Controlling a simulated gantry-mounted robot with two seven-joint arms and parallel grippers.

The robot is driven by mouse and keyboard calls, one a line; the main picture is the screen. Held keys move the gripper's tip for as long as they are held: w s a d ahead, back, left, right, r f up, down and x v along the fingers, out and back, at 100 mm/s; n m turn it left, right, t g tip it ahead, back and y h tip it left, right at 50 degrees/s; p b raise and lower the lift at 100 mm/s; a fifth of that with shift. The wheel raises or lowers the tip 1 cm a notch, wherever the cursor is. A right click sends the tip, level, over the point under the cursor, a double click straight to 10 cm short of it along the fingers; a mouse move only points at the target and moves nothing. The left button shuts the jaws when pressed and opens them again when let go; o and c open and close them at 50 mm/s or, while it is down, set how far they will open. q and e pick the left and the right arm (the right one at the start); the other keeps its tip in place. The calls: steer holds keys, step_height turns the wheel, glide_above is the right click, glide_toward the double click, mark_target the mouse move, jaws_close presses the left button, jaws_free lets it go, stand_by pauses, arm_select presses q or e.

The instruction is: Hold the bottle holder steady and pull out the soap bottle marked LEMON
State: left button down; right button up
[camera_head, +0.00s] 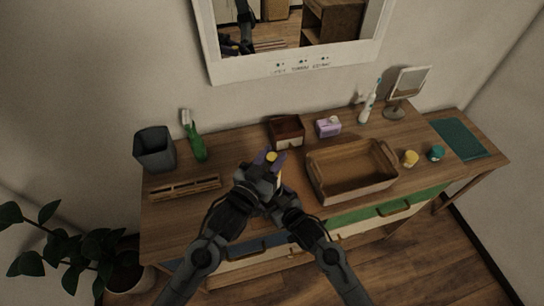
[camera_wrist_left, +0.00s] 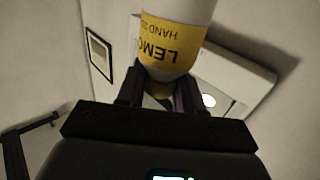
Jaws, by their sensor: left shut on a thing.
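The soap bottle shows in the left wrist view (camera_wrist_left: 175,45), white with a yellow label reading "LEMO" and "HAND", the text upside down. My left gripper (camera_wrist_left: 160,95) is shut on its narrow yellow neck end. In the head view my left gripper (camera_head: 270,160) is above the front middle of the counter, with a yellow part of the bottle (camera_head: 271,156) between its fingers. My right arm comes in close beside the left one; its fingertips are hidden or too dark to make out. A small dark brown open box (camera_head: 287,131) stands behind the grippers; I cannot tell whether it is the bottle holder.
A wooden tray (camera_head: 350,192) stands right of my grippers, with a purple box (camera_head: 328,127) behind it. Yellow (camera_head: 410,158) and teal (camera_head: 436,153) small items are farther right.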

steer(key=v, duration=1)
steer(key=shift+s+d, duration=0.25)
steer(key=shift+s+d+r, duration=0.3)
steer(key=shift+s, duration=0.25)
